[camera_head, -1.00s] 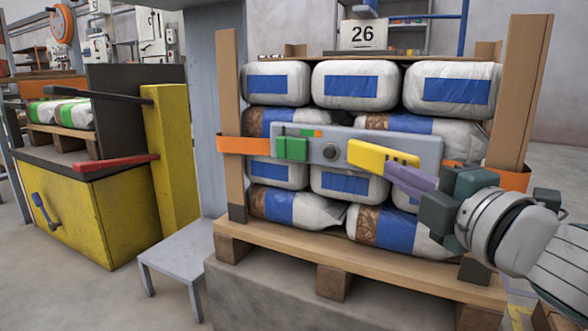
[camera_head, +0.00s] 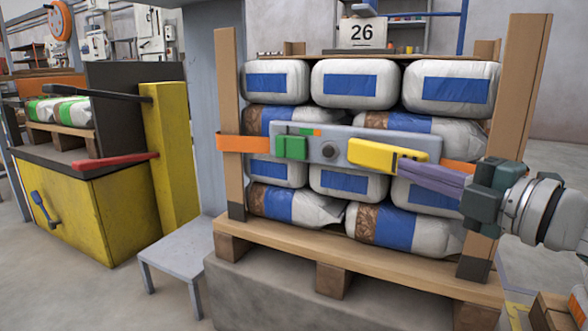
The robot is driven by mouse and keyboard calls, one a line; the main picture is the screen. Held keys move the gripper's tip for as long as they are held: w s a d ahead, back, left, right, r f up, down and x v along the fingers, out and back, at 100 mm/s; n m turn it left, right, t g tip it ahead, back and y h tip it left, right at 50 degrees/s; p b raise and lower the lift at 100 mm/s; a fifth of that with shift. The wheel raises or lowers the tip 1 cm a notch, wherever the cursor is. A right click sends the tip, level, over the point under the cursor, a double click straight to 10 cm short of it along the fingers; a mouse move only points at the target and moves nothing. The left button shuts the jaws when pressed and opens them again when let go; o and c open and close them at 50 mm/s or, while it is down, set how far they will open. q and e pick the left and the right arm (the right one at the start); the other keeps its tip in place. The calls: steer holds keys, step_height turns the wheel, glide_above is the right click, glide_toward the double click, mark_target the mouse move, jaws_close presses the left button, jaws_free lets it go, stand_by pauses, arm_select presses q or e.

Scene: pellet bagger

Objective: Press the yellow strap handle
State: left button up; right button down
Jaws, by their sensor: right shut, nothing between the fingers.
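The yellow strap handle (camera_head: 368,155) lies on the right half of a grey strap tensioner bar (camera_head: 345,135), which is held across the stacked bags by an orange strap (camera_head: 243,144). A green block (camera_head: 292,147) and a dark round knob (camera_head: 328,150) are on the bar's left half. My right gripper (camera_head: 402,170) comes in from the right, with its purple fingers shut and empty. Its fingertips overlap the lower right part of the yellow handle in the view. I cannot tell whether they touch it. My left gripper is not in view.
White and blue bags (camera_head: 355,84) are stacked on a wooden pallet (camera_head: 300,243) between upright boards (camera_head: 230,125). A grey stool (camera_head: 185,249) stands at the front left. A yellow machine (camera_head: 85,215) with black and red levers stands farther left.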

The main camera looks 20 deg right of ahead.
steer(key=shift+w+d+n+y, duration=0.15)
steer(key=shift+d+n+y, duration=0.25)
steer(key=shift+d+y, duration=0.3)
steer(key=shift+w+d, duration=0.2)
steer(key=shift+d, duration=0.35)
steer(key=shift+w+d, duration=0.2)
steer(key=shift+d, duration=0.3)
steer(key=shift+f, duration=0.1)
